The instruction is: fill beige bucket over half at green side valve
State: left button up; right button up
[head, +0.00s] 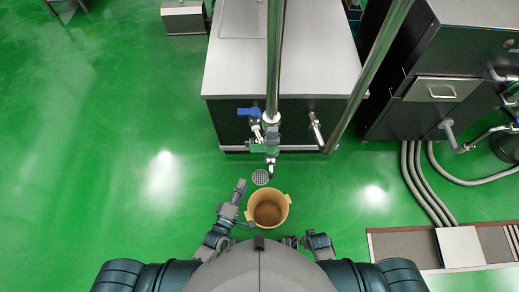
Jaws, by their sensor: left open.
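The beige bucket (258,222) stands upright on the green floor just in front of my body. Its inside looks brownish, and I cannot tell whether it holds any liquid. My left gripper (241,205) is open beside the bucket's left side, close to its left ear; I cannot tell whether they touch. The valve with a greenish body (271,139) hangs on the vertical pipe beyond the bucket, its outlet pointing down towards the floor. No stream shows from it. My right gripper (290,241) is small, dark and partly hidden near my body, below the bucket's right side.
A round floor drain (260,177) lies between bucket and valve. A steel-topped table (325,65) stands behind. Hoses (422,185) and a floor grate (400,246) lie at right.

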pick_arm(q)
send_near(255, 153)
jog(key=w, duration=0.1)
jog(key=x, duration=0.7)
jog(key=b+x, duration=0.1)
jog(key=x, duration=0.2)
jog(key=shift+d+f, duration=0.2)
jog(key=shift+d, duration=0.25)
jog(key=shift+w+a, duration=0.3)
jog(key=shift+w, duration=0.2)
jog(key=shift+a, duration=0.25)
jog(key=shift+d, duration=0.35)
jog(key=c, duration=0.8)
jog(key=shift+s+d, duration=0.1)
jog(key=shift+d, duration=0.05)
grip_shut()
pick_arm(e)
jog(key=r, duration=0.2)
jog(key=w+r, duration=0.1)
jog(key=shift+a+r, duration=0.3)
jog(key=shift+a, duration=0.05)
